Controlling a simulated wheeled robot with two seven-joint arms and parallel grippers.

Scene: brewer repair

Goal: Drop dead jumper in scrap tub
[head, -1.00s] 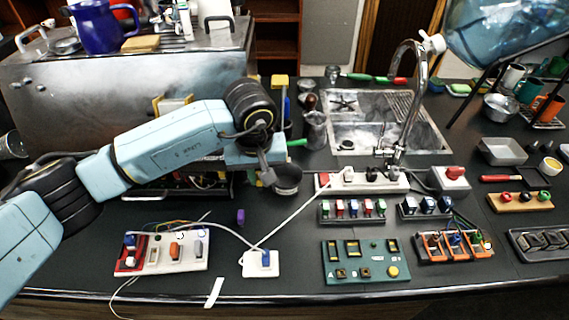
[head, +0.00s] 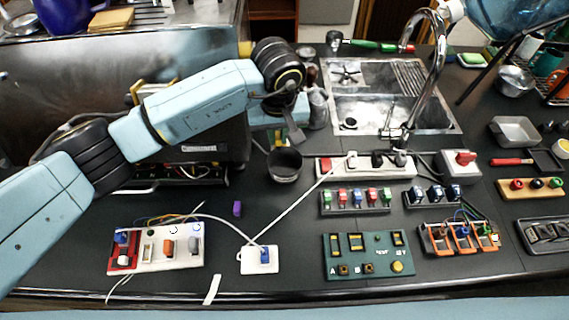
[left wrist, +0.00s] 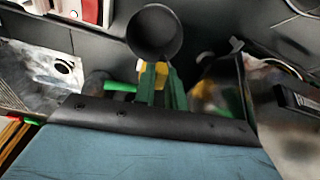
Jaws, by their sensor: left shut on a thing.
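The scrap tub (head: 284,166) is a dark round pot standing on the counter left of the power strip. It also shows in the left wrist view (left wrist: 155,32), just beyond the fingertips, with its inside looking empty. My left gripper (head: 296,134) is above and behind the tub in the head view. In the left wrist view its green-grey fingers (left wrist: 158,80) are shut on a small yellow piece (left wrist: 160,67), seemingly the dead jumper. Most of that piece is hidden by the fingers. My right gripper is not in view.
A steel machine (head: 130,80) stands at the left, behind my left arm. The sink (head: 385,85) is behind right. Bare counter surrounds the tub's front.

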